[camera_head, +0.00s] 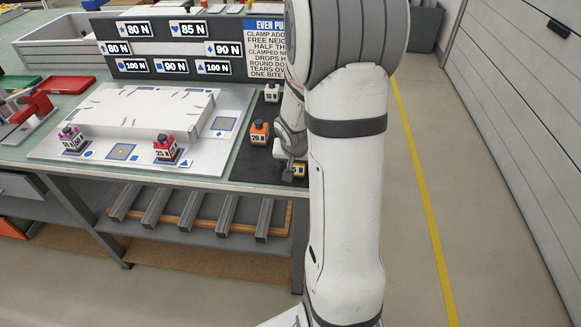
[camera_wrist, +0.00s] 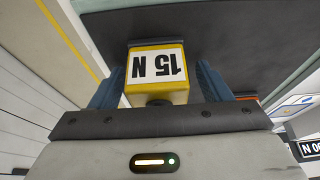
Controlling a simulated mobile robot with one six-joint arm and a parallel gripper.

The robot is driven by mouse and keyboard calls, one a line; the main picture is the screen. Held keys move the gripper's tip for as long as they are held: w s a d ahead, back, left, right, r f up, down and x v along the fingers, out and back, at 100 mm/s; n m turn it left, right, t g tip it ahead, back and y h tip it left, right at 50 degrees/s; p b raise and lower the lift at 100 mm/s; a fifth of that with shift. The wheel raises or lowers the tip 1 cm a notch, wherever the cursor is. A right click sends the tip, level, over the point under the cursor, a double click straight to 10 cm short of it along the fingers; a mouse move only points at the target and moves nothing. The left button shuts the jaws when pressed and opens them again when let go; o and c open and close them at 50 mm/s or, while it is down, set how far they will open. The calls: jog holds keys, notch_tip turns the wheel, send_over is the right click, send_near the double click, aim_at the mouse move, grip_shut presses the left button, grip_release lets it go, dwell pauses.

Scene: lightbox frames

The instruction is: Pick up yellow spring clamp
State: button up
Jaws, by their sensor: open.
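The yellow spring clamp (camera_wrist: 157,72) is a yellow block with a white label that reads 15 N, upside down in the wrist view. It lies between the two blue-grey fingers of my gripper (camera_wrist: 158,88). The jaws are open, and I cannot tell whether either finger touches it. In the head view, my gripper (camera_head: 290,170) is low over the black mat at the table's right end.
An orange clamp (camera_head: 259,133) marked 20 N and a pale one (camera_head: 272,92) stand on the same black mat (camera_head: 245,165). A sign board (camera_head: 180,50) rises behind.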

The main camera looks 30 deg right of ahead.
jog(key=shift+c, duration=0.3)
jog(key=c, duration=1.2)
jog(key=shift+r, duration=0.1)
